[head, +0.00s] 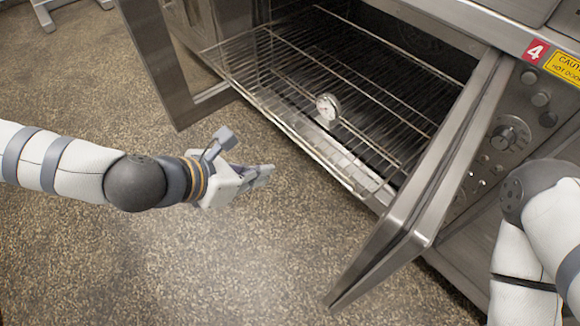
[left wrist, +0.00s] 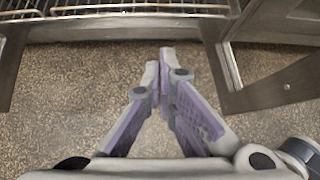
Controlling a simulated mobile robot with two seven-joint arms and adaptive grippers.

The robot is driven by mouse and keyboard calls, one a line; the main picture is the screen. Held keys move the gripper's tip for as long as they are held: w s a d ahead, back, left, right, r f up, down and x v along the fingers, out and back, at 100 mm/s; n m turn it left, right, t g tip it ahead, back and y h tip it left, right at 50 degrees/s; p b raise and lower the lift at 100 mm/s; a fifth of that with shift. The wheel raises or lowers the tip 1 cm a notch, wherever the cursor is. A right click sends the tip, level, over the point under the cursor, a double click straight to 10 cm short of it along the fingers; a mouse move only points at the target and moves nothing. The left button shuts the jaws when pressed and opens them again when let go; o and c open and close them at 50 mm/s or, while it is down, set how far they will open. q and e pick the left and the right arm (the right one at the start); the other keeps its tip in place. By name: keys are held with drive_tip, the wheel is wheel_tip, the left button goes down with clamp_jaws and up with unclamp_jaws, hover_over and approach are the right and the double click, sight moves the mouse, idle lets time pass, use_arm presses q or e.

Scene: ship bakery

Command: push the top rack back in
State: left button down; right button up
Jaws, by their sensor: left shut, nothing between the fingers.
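The top rack (head: 345,75) is a wire rack in the open oven, and its front part sticks out past the oven front on the left. A round dial thermometer (head: 328,107) stands at the rack's front. My left gripper (head: 268,172) is shut and empty, in front of the oven and apart from the rack. In the left wrist view its fingertips (left wrist: 160,58) meet, and the rack (left wrist: 130,8) shows at the top edge. My right arm comes in at the right, but its gripper is out of the picture.
The oven's left door (head: 160,60) and right door (head: 425,190) both stand open on either side of the rack. A control panel (head: 515,130) with knobs is right of the oven. Speckled floor (head: 170,270) is clear in front.

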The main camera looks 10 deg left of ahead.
use_arm(q)
drive_tip(key=w+d+r+b+x, duration=0.1)
drive_tip(key=r+x, duration=0.1)
drive_tip(key=x, duration=1)
drive_tip(key=shift+w+d+f, duration=0.15)
drive_tip(key=shift+w+d, duration=0.15)
drive_tip(key=shift+w, duration=0.2)
use_arm(e)
drive_tip(key=shift+s+d+f, duration=0.1)
drive_tip(key=shift+s+f, duration=0.15)
drive_tip(key=shift+f, duration=0.4)
